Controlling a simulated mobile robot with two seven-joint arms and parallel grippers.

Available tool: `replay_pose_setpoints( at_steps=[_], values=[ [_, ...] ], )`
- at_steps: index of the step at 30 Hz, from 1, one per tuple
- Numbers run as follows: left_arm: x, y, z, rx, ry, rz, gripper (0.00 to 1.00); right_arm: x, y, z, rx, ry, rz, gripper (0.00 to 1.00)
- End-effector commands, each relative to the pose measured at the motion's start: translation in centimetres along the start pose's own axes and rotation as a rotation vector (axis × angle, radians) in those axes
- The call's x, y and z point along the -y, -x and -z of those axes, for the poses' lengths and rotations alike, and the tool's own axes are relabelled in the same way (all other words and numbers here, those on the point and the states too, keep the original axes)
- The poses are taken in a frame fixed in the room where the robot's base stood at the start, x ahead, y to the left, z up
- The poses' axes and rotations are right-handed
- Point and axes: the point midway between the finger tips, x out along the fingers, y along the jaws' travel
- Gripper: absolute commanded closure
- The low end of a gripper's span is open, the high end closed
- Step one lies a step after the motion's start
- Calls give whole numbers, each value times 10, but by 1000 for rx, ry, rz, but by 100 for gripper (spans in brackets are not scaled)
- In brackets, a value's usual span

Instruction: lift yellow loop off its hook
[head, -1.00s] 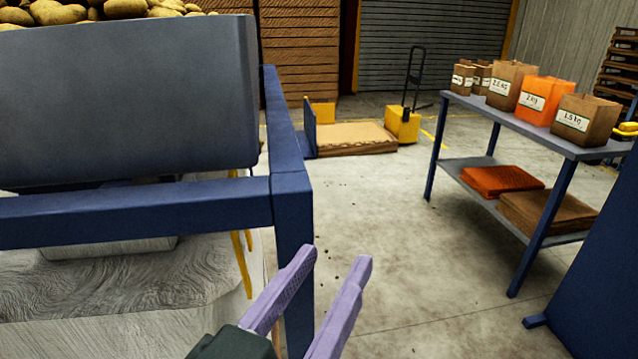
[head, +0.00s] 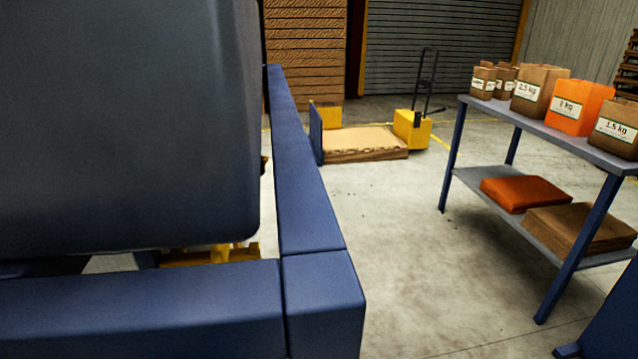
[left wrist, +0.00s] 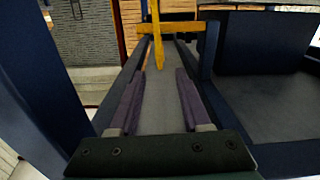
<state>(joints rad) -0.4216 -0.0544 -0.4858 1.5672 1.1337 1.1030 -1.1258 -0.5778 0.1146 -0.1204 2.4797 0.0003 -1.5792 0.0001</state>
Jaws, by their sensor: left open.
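My left gripper (left wrist: 159,75) shows in the left wrist view, with its two purple fingers apart and nothing between them. A yellow strip with a crossbar (left wrist: 156,40) stands just beyond the fingertips, near the middle top. It looks like the yellow loop, but its full outline and its hook cannot be made out. I cannot tell whether it touches the fingers. In the head view my left gripper is out of sight. Some yellow parts (head: 215,254) show under the hopper there; I cannot tell whether they belong to the loop. My right gripper is in neither view.
The grey hopper (head: 130,130) and blue frame (head: 310,220) fill the left of the head view. A shelf table (head: 555,122) with paper bags stands at right. A yellow pallet truck (head: 412,130) stands at the back. The floor between is clear.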

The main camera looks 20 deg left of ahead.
Motion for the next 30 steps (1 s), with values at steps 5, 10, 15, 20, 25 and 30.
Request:
replay_pose_setpoints(
  at_steps=[5, 10, 15, 20, 25, 30],
  values=[
    [0, -16, 1, -3, -1, 0, 52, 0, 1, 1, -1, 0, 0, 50],
    [0, -49, 2, -6, 0, 0, 52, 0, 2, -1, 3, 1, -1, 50],
    [0, -79, 1, -5, -1, -1, 52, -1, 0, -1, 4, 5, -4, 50],
    [0, -95, 0, -1, 0, -1, 52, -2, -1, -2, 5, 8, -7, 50],
    [0, -100, 0, 0, -1, -1, 52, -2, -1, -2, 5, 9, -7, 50],
    [0, -99, 0, 0, -1, -1, 54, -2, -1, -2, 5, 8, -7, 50]
  ],
)
